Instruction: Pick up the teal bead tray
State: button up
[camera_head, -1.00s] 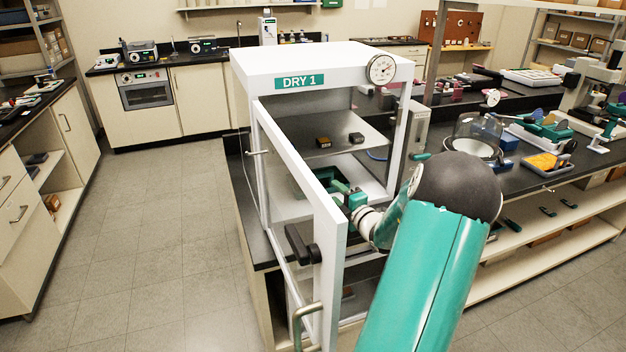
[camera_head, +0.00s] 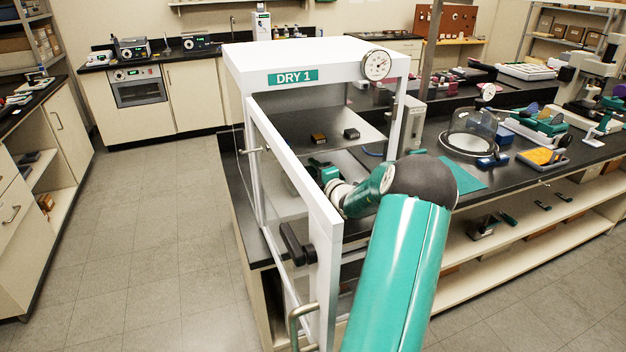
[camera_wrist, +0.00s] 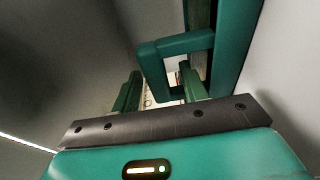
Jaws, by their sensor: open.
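The teal bead tray (camera_wrist: 232,50) fills the upper right of the wrist view, with a squared teal loop like a handle (camera_wrist: 150,72) on its near side. My gripper (camera_wrist: 162,92) is open, one finger left of the loop and the other partly behind or beside its lower right. I cannot tell whether the fingers touch it. In the head view my gripper (camera_head: 318,172) reaches into the white DRY 1 cabinet (camera_head: 310,58), below its shelf. There the tray is mostly hidden by the door frame and my gripper.
The cabinet door (camera_head: 296,170) stands open close beside my arm. Two small dark boxes, one (camera_head: 318,138) left of the other (camera_head: 352,133), sit on the cabinet shelf (camera_head: 300,120). A glass bell dome (camera_head: 472,130) and a yellow-filled tray (camera_head: 543,157) stand on the bench at right.

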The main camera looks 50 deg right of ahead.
jog(key=shift+x, duration=0.95)
grip_shut()
jog(key=shift+r, duration=0.15)
